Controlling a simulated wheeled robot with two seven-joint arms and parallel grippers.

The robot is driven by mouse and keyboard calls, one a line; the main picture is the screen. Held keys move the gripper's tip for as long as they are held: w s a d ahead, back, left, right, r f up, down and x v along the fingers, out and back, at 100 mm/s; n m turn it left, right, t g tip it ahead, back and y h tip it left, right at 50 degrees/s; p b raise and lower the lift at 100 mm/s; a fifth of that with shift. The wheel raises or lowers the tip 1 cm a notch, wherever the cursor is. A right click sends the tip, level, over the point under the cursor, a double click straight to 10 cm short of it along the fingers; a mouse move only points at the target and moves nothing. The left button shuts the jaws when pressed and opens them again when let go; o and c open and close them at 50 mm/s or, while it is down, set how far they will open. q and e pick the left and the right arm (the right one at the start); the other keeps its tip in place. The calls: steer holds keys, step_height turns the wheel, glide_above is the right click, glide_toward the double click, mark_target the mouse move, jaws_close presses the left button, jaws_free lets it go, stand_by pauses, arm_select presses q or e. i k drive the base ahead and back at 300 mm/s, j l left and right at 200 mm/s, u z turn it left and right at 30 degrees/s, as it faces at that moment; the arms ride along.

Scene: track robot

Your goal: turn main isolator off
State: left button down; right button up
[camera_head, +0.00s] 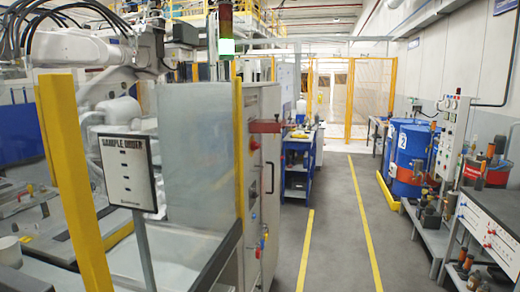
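A grey cabinet (262,215) stands left of the aisle, its control side facing the walkway. A red bar-like part (265,127) sticks out near the top of that side, with a small red knob (254,144) just below it. A black door handle (269,178) is lower down, and small red and blue controls (261,243) sit near the bottom. I cannot tell which of these is the main isolator, or its position. A grey wall panel (451,138) with several coloured controls hangs at the right. Neither of my grippers is in view.
A yellow post (74,185) and a "SAMPLE ORDER" sign (127,172) stand at the near left. The grey aisle (335,225) between yellow lines is clear. Blue drums (408,158) and a low bench (490,232) line the right.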

mark_target(255, 146)
steer(key=i+l+u, duration=0.15)
steer(key=u, duration=0.5)
steer(key=i+l+u, duration=0.1)
steer(key=l, duration=0.25)
steer(key=i+l+u, duration=0.15)
steer(key=l, duration=0.25)
steer(key=i+l+u, duration=0.1)
steer(key=l, duration=0.25)
steer(key=i+l+u, duration=0.15)
steer(key=l, duration=0.25)
steer(key=i+l+u, duration=0.1)
steer(key=l, duration=0.3)
steer(key=i, duration=0.05)
